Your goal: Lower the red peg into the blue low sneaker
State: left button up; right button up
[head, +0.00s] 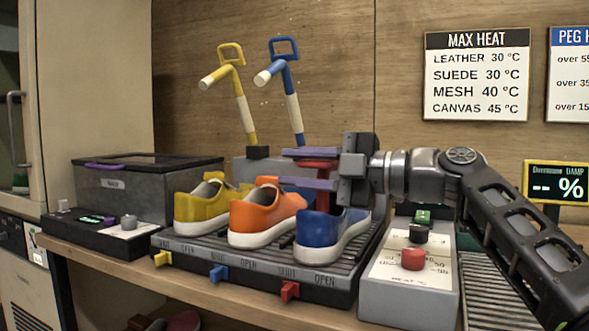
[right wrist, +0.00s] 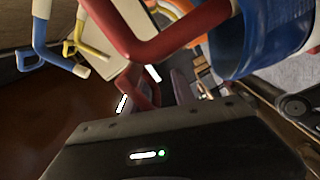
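The blue low sneaker (head: 332,228) stands at the right end of the row on the grey rack, heel toward me. My right gripper (head: 310,168) is just above it, its purple fingers around the handle of the red peg (head: 318,166). A red part of the peg shows below the fingers at the sneaker's opening; I cannot tell how far inside it reaches. In the right wrist view the red peg (right wrist: 160,45) crosses the picture beside the blue sneaker (right wrist: 262,45). My left gripper is not in view.
An orange sneaker (head: 265,215) and a yellow sneaker (head: 200,208) stand left of the blue one. A yellow peg (head: 240,100) and a blue peg (head: 291,100) stand behind. A control box with a red knob (head: 413,259) is to the right.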

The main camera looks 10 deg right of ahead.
jog(key=v, duration=0.7)
jog(key=shift+b, duration=0.3)
jog(key=shift+s+d, duration=0.15)
jog(key=shift+s, duration=0.05)
